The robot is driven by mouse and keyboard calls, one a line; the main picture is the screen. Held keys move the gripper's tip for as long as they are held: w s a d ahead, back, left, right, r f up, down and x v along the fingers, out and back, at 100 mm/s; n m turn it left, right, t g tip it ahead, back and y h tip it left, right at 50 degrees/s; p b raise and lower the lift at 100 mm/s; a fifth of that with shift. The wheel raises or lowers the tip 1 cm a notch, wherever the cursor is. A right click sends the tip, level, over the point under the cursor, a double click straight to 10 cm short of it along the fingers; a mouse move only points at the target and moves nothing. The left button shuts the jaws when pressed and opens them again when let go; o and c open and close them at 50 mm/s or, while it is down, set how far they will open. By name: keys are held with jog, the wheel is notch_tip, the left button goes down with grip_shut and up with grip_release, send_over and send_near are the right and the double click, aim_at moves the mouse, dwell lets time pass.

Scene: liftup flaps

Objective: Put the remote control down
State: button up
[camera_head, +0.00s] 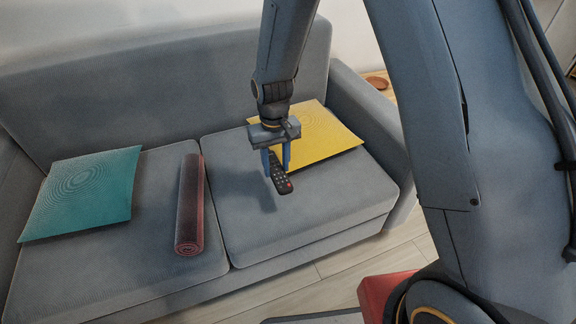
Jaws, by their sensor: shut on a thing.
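The remote control (281,184) is dark with pale buttons and a red one near its lower end. My gripper (277,170) is shut on it, with one blue finger on each side. The remote is over the right seat cushion of the grey sofa (310,205). A shadow lies on the cushion to the left of the gripper. I cannot tell for sure whether the remote touches the cushion. Part of its upper end is hidden by the gripper.
A yellow cushion (325,140) lies just behind and right of my gripper. A rolled dark red mat (189,210) lies left of it, near the seam. A teal cushion (85,190) lies at the far left. The front of the right seat is bare.

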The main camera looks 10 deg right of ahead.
notch_tip(320, 180, down, 10)
jog(key=shift+a+f+b, duration=0.1)
jog(key=shift+b, duration=0.7)
jog(key=shift+f, duration=0.1)
jog(key=o, duration=1.1)
notch_tip(320, 180, up, 12)
jog(key=shift+r+p, duration=0.25)
jog(key=shift+p, duration=0.7)
notch_tip(320, 180, up, 6)
send_over(277, 195)
jog(key=s+d, duration=0.2)
jog(key=s, duration=0.1)
jog(key=shift+m+y, duration=0.3)
jog(key=s+d+r, duration=0.2)
jog(key=s+r, duration=0.2)
jog(key=s, duration=0.2)
jog(key=s+d+r, duration=0.2)
jog(key=s+r, duration=0.3)
jog(key=s, duration=0.2)
jog(key=s+d+r, duration=0.2)
jog(key=s+r, duration=0.3)
jog(key=s, duration=0.2)
jog(key=shift+s+r, duration=0.1)
jog(key=shift+r, duration=0.1)
